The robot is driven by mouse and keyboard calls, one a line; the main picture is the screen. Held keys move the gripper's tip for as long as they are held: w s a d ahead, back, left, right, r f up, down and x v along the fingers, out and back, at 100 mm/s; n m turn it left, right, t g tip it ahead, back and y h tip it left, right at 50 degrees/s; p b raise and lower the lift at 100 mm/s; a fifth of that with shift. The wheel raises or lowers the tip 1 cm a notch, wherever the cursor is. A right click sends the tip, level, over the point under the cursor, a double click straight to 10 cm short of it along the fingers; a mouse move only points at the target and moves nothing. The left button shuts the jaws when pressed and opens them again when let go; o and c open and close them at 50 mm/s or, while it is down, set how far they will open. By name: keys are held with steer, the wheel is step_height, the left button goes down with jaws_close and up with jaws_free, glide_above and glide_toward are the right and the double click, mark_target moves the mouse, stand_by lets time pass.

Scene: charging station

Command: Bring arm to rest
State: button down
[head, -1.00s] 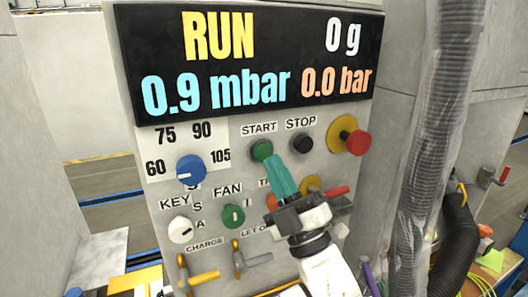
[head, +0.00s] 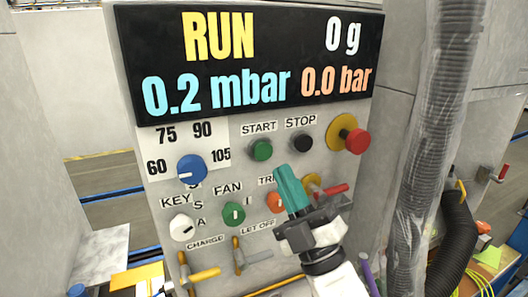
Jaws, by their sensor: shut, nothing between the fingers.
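My gripper (head: 286,176) has teal fingers, shut with nothing between them. It stands in front of the control panel (head: 222,165), below the green START button (head: 261,150) and the black STOP button (head: 302,143), apart from both in the picture. Its fingers partly cover the label beside the orange-red knob (head: 275,202). The display (head: 250,62) reads RUN, 0 g, 0.2 mbar and 0.0 bar.
A red emergency knob (head: 356,141) sticks out at the panel's right. Below are a blue dial (head: 191,169), a white key switch (head: 182,228), a green fan switch (head: 233,214) and yellow-handled levers (head: 204,275). A ribbed hose (head: 440,130) hangs at right.

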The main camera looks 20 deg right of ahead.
steer(key=s+d+f+m+g+h, duration=0.1)
steer(key=d+f+m+g+h, duration=0.2)
steer(key=f, duration=0.6)
steer(key=s+d+f+m+g+h, duration=0.1)
steer(key=d+f+m+g+h, duration=0.1)
steer(key=f+m+g, duration=0.5)
steer(key=s+d+f+g+h, duration=0.1)
steer(key=d+f+g+h, duration=0.15)
steer(key=f, duration=0.85)
steer(key=s+f+m+g, duration=0.1)
steer(key=s+f+g, duration=0.3)
steer(key=s, duration=0.4)
steer(key=s+f+m+g+y, duration=0.1)
steer(key=s+f+m+g, duration=0.1)
steer(key=s+f+g, duration=0.2)
steer(key=s+f+m+g, duration=0.2)
steer(key=s+f+g, duration=0.3)
steer(key=s, duration=0.7)
step_height(320, 180, down, 2)
steer(key=shift+s+d+f+y, duration=0.15)
steer(key=shift+s+y, duration=0.15)
steer(key=shift+y, duration=0.05)
